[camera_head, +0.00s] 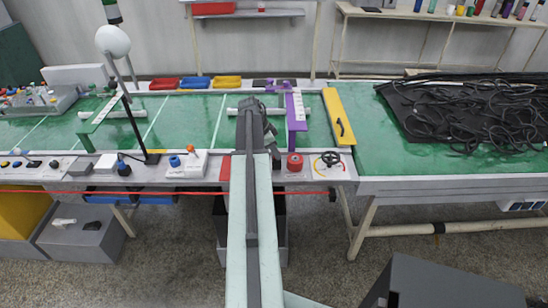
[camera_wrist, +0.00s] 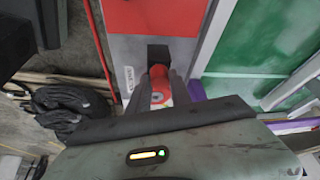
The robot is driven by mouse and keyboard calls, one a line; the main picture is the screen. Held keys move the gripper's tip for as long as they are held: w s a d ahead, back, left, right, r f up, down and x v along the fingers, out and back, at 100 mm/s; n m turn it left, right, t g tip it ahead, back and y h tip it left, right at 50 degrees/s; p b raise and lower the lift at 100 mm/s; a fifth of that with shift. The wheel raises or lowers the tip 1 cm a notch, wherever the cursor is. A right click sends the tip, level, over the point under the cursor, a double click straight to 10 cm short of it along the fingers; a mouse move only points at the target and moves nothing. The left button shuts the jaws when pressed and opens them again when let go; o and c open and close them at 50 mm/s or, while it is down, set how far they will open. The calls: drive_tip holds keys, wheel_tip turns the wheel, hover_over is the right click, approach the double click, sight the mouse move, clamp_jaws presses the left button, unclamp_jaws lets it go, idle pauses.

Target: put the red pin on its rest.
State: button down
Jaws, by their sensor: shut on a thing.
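In the wrist view my gripper (camera_wrist: 160,79) has its two dark fingers closed on the sides of a red piece, the red pin (camera_wrist: 158,71). Its far end stands up between the fingertips, and a round red and pale part shows lower between them. The fingers hide its sides. Just beyond the fingertips is a dark square spot (camera_wrist: 158,52) on a grey strip; I cannot tell whether it is the pin's rest. In the head view my dark wrist (camera_head: 253,122) is over the bench's green top, and the pin is hidden there.
A red panel (camera_wrist: 155,16) lies beyond the grey strip. In the head view a purple stand (camera_head: 296,110) is close to my wrist's right. Hoses (camera_head: 470,108) are heaped at right.

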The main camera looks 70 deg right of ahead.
drive_tip(key=shift+f, duration=0.35)
drive_tip(key=c, duration=1.2)
unclamp_jaws()
drive_tip(key=shift+r, duration=0.1)
drive_tip(key=shift+o, duration=0.2)
drive_tip(key=shift+r, duration=0.1)
drive_tip(key=p+v, duration=1.1)
drive_tip(key=v, duration=0.1)
drive_tip(key=shift+r, duration=0.25)
